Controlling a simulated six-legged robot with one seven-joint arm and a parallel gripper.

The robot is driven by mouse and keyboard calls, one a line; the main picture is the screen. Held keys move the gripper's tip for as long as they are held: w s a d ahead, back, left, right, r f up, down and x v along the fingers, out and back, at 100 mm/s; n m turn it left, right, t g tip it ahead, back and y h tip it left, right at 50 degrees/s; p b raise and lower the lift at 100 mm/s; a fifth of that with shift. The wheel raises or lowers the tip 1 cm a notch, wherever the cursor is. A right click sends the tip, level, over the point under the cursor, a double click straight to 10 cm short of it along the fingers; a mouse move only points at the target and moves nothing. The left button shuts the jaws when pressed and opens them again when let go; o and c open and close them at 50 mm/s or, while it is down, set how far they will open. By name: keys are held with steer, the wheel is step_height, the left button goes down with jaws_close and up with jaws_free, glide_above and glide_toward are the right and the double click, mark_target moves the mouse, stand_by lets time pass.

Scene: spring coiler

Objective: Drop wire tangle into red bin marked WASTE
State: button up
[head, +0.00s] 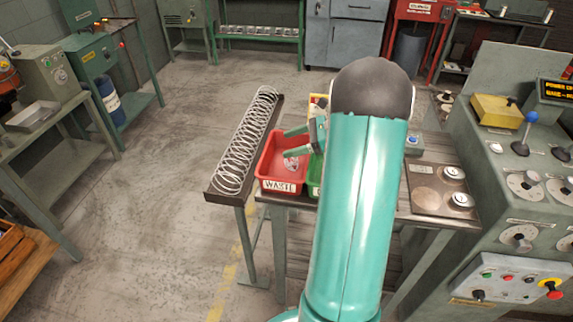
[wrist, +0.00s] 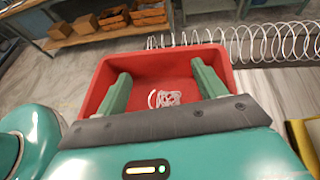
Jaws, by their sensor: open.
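The red bin marked WASTE (head: 280,186) stands on the bench, left of my arm in the head view. It fills the middle of the wrist view (wrist: 104,76). The wire tangle (wrist: 166,98) is a small pale bundle that shows inside the bin between my fingers in the wrist view. It also shows in the bin in the head view (head: 292,162). My gripper (wrist: 161,80) is open, its two green fingers spread apart over the bin. The fingers look clear of the tangle. I cannot tell exactly how deep the tangle sits.
A long coiled spring (head: 246,140) lies in a dark trough left of the bin. A green bin (head: 315,178) stands right beside the red one, partly behind my arm. A control console (head: 520,190) with levers and knobs is at the right. Open floor lies at left.

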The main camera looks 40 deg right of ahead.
steer(key=v, duration=1.1)
steer(key=shift+d, duration=0.25)
steer(key=shift+s, duration=0.15)
steer(key=w+a+r+n+g+h, duration=0.1)
steer(key=a+r+n+g, duration=0.3)
steer(key=a, duration=0.7)
steer(key=w+a+r+n+g+h, duration=0.1)
steer(key=a+r+n+g, duration=0.1)
steer(key=a+n, duration=0.6)
steer(key=s+a+n+h, duration=0.2)
steer(key=s+a+n, duration=0.1)
steer(key=a+n, duration=0.2)
steer(key=s+a+n+t+h, duration=0.1)
steer(key=s+a+n+h, duration=0.2)
steer(key=a, duration=0.6)
steer(key=s+a+n+t+h, duration=0.1)
steer(key=s+a+n+h, duration=0.1)
steer(key=s+a+n, duration=0.3)
steer(key=shift+a+r+n+h, duration=0.4)
steer(key=shift+a+n, duration=0.4)
steer(key=shift+a, duration=0.1)
